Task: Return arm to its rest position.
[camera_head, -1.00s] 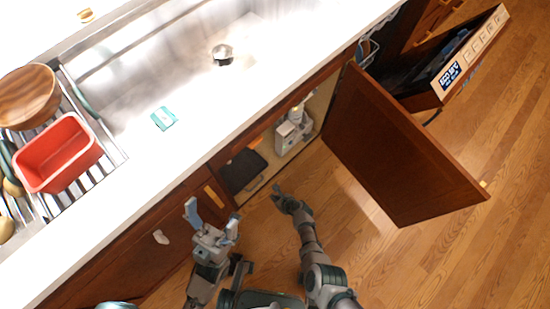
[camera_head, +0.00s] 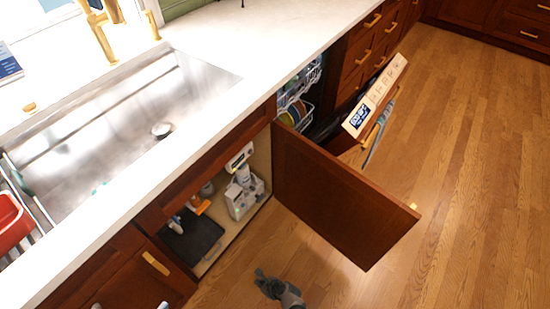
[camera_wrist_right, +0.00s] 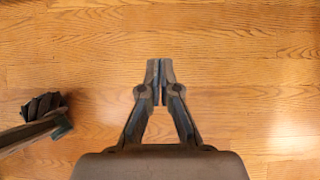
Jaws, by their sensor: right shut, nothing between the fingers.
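My right gripper (camera_head: 262,276) is low in the head view, over the wood floor in front of the open cabinet. It is apart from the cabinet and its door. In the right wrist view its fingers (camera_wrist_right: 160,70) are together with nothing between them, above bare floor. Only two pale fingertips of my left gripper (camera_head: 129,305) show at the bottom edge of the head view, spread apart in front of the cabinet front. The rest of it is out of frame.
The cabinet door (camera_head: 335,195) stands open to the right of my right gripper. Bottles and a white caddy (camera_head: 243,195) are inside. An open dishwasher door (camera_head: 375,100) is beyond. The sink (camera_head: 130,120) and white counter are at left. The floor at right is clear.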

